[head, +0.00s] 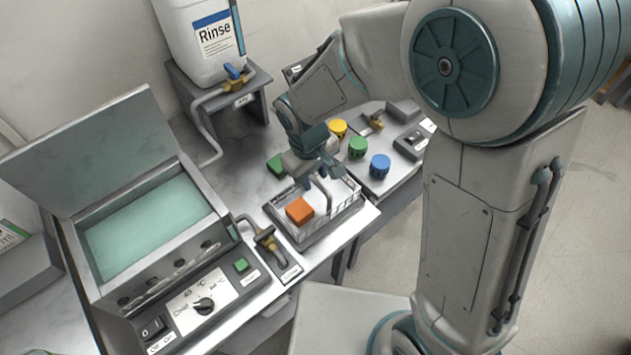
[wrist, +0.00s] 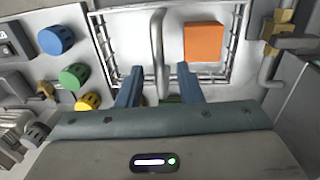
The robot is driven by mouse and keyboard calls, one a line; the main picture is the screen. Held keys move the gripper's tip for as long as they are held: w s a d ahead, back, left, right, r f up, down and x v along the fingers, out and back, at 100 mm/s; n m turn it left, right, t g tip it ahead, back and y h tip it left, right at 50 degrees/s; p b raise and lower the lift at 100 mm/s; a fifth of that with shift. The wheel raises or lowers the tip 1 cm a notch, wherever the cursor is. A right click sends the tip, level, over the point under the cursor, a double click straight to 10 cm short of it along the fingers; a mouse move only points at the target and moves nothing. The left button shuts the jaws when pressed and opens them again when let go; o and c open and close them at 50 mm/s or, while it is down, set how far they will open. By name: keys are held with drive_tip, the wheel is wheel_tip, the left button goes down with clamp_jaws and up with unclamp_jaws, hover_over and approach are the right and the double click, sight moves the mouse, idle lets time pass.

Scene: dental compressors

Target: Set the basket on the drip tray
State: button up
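The wire basket (head: 345,205) has an arched grey handle (wrist: 157,45) and holds an orange block (head: 299,210). It stands level on the bench beside the brass tap, with a grey tray-like rim (head: 318,236) along its lower front edge. I cannot tell whether this rim is the drip tray or part of the basket. My gripper (wrist: 159,82) is at the basket's handle. Its two fingers are apart, with the handle between them and visible gaps on both sides. The orange block also shows in the wrist view (wrist: 203,42).
An open bath (head: 150,225) with its lid up stands left. A Rinse canister (head: 205,40) sits on a stand behind. A panel with yellow, green and blue knobs (head: 380,165) lies right of the basket. A brass tap (head: 267,240) is close left.

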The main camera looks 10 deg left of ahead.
wheel_tip(320, 180, up, 8)
drive_tip(key=s+d+r+m, duration=0.2)
drive_tip(key=d+m, duration=0.1)
drive_tip(key=d, duration=0.4)
drive_tip(key=s+d+r+m+t, duration=0.1)
drive_tip(key=s+d+r+m, duration=0.1)
drive_tip(key=d, duration=0.6)
drive_tip(key=s+d+r+m+t, duration=0.1)
drive_tip(key=s+d+m, duration=0.3)
drive_tip(key=d, duration=0.4)
drive_tip(key=shift+s+r+m+y, duration=0.15)
drive_tip(key=shift+r+m+y, duration=0.25)
drive_tip(key=shift+a, duration=0.15)
